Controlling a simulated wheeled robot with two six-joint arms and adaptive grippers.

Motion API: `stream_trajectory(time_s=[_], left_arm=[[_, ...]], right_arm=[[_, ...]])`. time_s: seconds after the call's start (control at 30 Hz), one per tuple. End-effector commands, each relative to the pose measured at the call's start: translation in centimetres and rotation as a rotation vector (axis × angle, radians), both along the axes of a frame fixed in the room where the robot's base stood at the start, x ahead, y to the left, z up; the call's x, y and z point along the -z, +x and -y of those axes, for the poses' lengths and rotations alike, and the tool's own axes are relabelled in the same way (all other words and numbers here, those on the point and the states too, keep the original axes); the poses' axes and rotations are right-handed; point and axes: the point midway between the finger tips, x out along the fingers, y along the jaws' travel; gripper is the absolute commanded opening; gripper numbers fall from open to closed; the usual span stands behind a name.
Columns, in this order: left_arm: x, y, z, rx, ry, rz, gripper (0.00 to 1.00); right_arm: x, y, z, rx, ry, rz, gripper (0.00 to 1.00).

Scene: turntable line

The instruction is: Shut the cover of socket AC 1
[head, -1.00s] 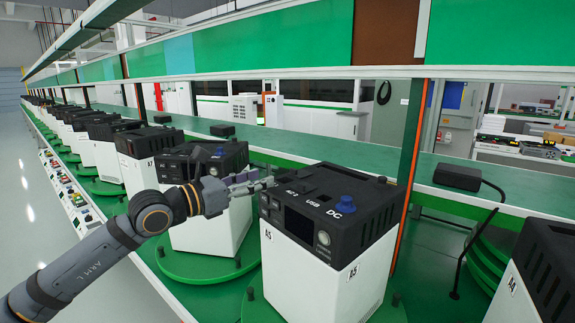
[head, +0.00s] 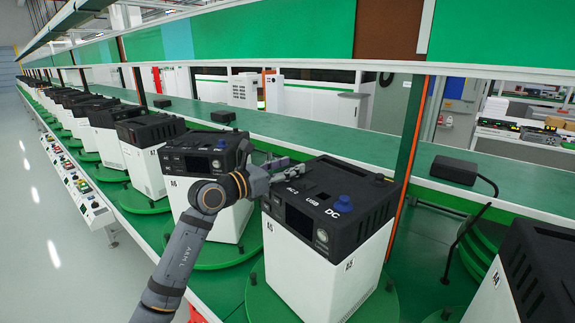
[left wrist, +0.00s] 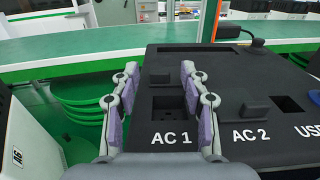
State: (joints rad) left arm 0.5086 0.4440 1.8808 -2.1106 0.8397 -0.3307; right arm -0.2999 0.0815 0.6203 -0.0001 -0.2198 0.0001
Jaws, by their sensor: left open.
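The unit A5 (head: 310,252) is a white box with a black top, in front of me in the head view. In the left wrist view, the AC 1 socket (left wrist: 168,108) is a dark recess above its printed label. A small dark block, seemingly its raised cover (left wrist: 160,76), stands at the recess's far side. My left gripper (head: 286,166) is over the far left corner of the top. It is open and empty; in the left wrist view its fingers (left wrist: 159,70) are on either side of the AC 1 cover. In the head view the arm hides AC 1. My right gripper is out of view.
The AC 2 cover (left wrist: 243,110) is just right of my right-hand finger. A blue knob (head: 342,203) stands by the DC label. Unit A6 (head: 188,198) is close on the left, behind my arm. A green post (head: 408,150) rises behind A5. A black adapter (head: 455,170) lies on the bench.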

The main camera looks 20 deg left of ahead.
Motion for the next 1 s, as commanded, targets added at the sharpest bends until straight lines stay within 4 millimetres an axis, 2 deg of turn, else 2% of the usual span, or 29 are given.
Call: stream_trajectory(time_s=[0.17, 0.5, 0.87, 1.0], left_arm=[[0.0, 0.0, 0.0, 0.000, 0.000, 0.000, 0.45], [0.0, 0.0, 0.0, 0.000, 0.000, 0.000, 0.00], [0.1, -0.2, -0.2, -0.002, 0.001, 0.000, 0.00], [0.5, -1.7, -1.3, -0.006, 0.008, 0.001, 0.00]], right_arm=[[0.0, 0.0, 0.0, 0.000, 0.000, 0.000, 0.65], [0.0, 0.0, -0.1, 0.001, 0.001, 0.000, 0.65], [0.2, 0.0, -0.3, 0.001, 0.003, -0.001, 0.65], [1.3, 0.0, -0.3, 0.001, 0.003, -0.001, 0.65]])
